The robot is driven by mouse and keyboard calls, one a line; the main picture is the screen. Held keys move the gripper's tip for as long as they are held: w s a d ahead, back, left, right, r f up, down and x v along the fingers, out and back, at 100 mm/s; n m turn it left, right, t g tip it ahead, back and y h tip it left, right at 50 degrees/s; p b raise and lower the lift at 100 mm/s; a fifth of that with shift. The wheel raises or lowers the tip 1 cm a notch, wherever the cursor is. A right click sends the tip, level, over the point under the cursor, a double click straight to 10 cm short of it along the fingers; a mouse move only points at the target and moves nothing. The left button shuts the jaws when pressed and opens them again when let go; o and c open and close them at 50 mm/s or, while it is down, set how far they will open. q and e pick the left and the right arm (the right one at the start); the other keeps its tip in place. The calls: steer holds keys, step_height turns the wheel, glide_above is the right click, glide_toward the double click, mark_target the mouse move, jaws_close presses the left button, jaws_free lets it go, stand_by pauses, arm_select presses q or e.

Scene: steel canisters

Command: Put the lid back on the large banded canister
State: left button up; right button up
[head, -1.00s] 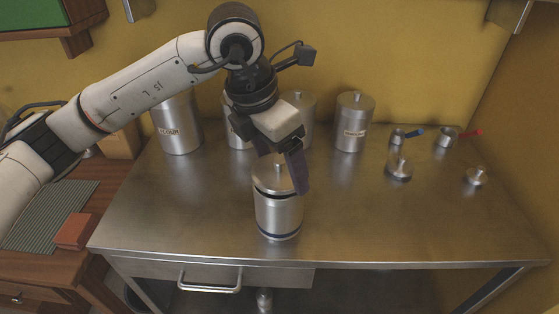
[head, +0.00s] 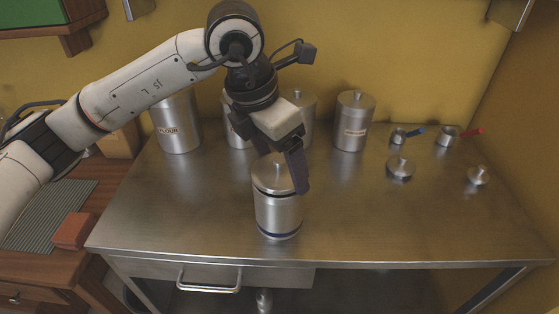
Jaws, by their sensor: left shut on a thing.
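The large banded canister (head: 278,216) stands upright near the front middle of the steel table, with a dark band low on its body. Its round steel lid (head: 268,181) is at the canister's mouth and looks level and lined up with it. I cannot tell whether the rim is fully seated. My left gripper (head: 285,170) points down from above and is shut on the lid, around its knob. One dark finger shows on the right side of the knob; the other is mostly hidden. My right gripper is not in view.
Labelled canisters, one at the left (head: 176,125) and one at the right (head: 354,122), stand in the back row. Two small loose lids (head: 399,170) (head: 477,177) and two small pans (head: 399,136) (head: 448,136) are at the right. The steel table (head: 400,220) is clear front right.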

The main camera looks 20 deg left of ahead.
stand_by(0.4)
arm_select(q)
steer(key=o, duration=1.1)
steer(key=shift+r+p, duration=2.05)
steer(key=shift+r, duration=1.5)
jaws_close()
